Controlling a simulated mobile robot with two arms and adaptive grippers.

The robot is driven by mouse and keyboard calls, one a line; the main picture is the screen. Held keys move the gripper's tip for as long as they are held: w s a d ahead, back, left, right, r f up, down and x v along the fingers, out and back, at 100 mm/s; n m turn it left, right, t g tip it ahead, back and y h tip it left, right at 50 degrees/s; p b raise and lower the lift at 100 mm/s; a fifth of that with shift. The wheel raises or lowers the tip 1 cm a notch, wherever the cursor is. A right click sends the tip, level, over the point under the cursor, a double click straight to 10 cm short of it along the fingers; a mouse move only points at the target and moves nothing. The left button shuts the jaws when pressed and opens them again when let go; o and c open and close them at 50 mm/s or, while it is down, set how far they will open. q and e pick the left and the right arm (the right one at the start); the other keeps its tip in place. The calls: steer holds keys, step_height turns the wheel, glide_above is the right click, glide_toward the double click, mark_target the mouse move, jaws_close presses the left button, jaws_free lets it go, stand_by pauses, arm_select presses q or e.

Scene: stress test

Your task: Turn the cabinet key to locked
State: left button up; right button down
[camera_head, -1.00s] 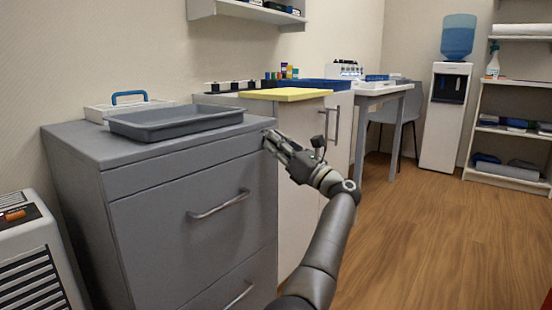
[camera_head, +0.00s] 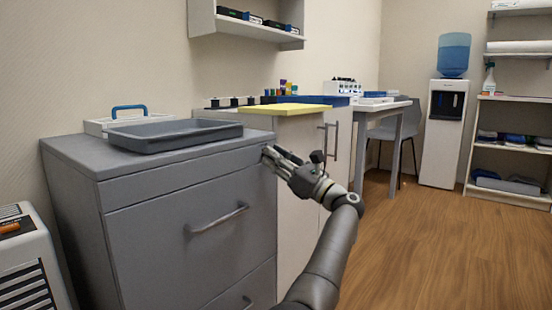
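The grey cabinet (camera_head: 155,240) stands at the left, with a drawer-type front and a bar handle (camera_head: 216,218). I cannot make out a key or lock; the fingers cover that spot. Whether the fingers are shut on anything is too small to tell.
A grey tray (camera_head: 172,137) and a white box with a blue handle (camera_head: 97,127) sit on the cabinet. A pale cabinet (camera_head: 296,190) with upright handles stands right beside it. A white slatted unit (camera_head: 22,290) is at the lower left. Wooden floor (camera_head: 440,245) is free at right.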

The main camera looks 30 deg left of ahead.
arm_select(q)
steer(key=shift+o, duration=0.4)
steer(key=shift+r, duration=0.15)
steer(key=v, duration=1.2)
